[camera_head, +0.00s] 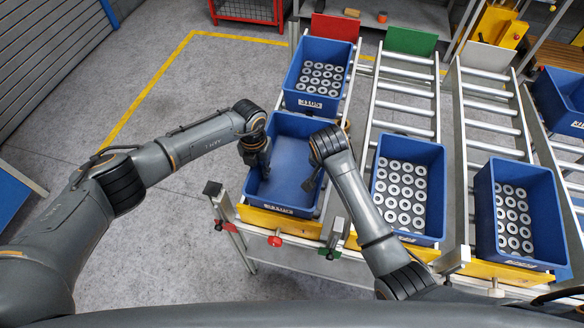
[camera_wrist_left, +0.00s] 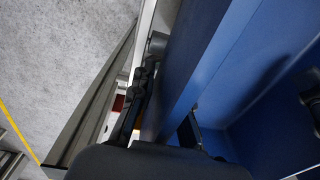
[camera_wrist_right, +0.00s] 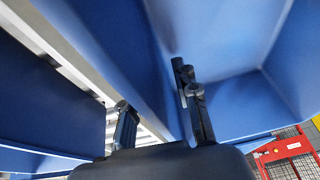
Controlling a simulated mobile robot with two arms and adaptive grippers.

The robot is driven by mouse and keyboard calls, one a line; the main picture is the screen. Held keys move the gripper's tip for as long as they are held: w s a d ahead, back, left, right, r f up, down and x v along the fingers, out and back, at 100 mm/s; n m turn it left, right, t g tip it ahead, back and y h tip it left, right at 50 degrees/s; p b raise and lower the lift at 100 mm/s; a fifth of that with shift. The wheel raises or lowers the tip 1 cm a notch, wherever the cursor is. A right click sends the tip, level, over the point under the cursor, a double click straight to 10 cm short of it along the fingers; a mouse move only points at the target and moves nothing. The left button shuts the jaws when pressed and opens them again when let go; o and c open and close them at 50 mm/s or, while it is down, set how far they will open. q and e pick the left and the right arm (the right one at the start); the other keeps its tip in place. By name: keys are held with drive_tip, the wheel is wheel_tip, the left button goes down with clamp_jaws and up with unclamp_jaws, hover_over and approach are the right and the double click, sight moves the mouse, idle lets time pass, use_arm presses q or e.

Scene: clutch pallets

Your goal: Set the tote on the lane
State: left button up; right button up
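An empty blue tote (camera_head: 291,128) sits at the front end of the left lane (camera_head: 351,74), behind its yellow end stop. My left gripper (camera_head: 261,162) is at the tote's left wall; in the left wrist view its fingers (camera_wrist_left: 166,108) stand apart on either side of that wall (camera_wrist_left: 188,70). My right gripper (camera_head: 316,180) is at the right wall; in the right wrist view its fingers (camera_wrist_right: 158,100) straddle that wall (camera_wrist_right: 150,65), with a gap showing beside the outer finger. Both look open around the rim. Firm contact is not visible.
A blue tote full of grey rings (camera_head: 306,70) stands directly behind on the same lane. Ring-filled totes stand at the front of the middle lane (camera_head: 437,185) and right lane (camera_head: 485,205). Red (camera_head: 335,27) and green (camera_head: 411,40) plates mark lane backs. The floor at left is clear.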

use_arm(q)
drive_tip(key=shift+c, duration=0.9)
use_arm(e)
drive_tip(key=shift+c, duration=0.9)
use_arm(q)
clamp_jaws()
use_arm(e)
clamp_jaws()
